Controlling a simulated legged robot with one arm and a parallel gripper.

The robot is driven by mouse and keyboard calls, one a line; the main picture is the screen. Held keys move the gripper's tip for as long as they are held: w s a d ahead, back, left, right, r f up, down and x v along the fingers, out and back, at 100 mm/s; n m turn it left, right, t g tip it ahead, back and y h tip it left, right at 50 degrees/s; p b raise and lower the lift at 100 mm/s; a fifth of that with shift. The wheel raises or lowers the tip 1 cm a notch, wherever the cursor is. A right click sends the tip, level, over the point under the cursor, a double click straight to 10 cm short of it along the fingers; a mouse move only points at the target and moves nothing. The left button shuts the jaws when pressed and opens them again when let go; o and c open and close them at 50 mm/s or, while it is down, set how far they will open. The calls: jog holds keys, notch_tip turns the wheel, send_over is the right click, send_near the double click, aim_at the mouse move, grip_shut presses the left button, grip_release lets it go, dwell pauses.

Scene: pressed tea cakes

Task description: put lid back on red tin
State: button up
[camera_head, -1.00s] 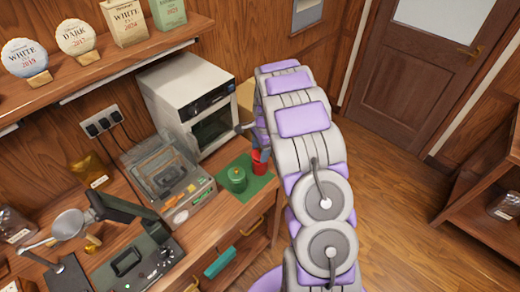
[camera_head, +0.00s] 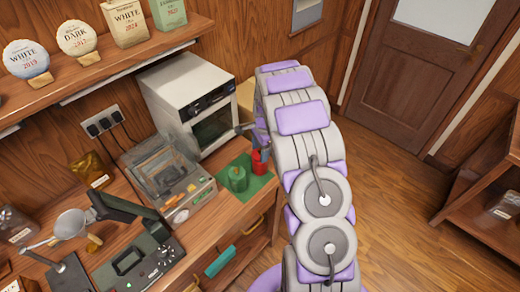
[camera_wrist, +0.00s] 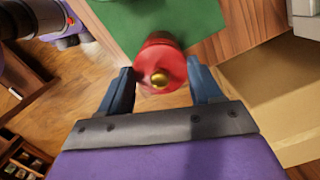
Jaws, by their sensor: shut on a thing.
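The red tin (camera_head: 260,164) stands on a green mat (camera_head: 262,186) near the counter's right end, partly behind my arm. In the wrist view, a round red lid (camera_wrist: 148,66) with a gold knob faces the camera. My gripper (camera_wrist: 163,84) is shut on the lid, one dark finger on each side. The red tin's side (camera_wrist: 160,38) seems to show just beyond the lid. I cannot tell whether the lid is fully seated. My arm hides most of the gripper in the head view.
A white oven-like appliance (camera_head: 184,100) is behind, and a clear-lidded device (camera_head: 165,180) is to the left. A cardboard box (camera_wrist: 275,95) lies right in the wrist view.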

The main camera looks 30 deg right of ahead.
dwell(0.4)
jog(key=o, duration=1.2)
jog(key=shift+r, duration=0.1)
jog(key=shift+r+p, duration=1.4)
jog(key=shift+r, duration=2.05)
jog(key=shift+c, duration=0.5)
grip_shut()
jog(key=shift+f, duration=0.8)
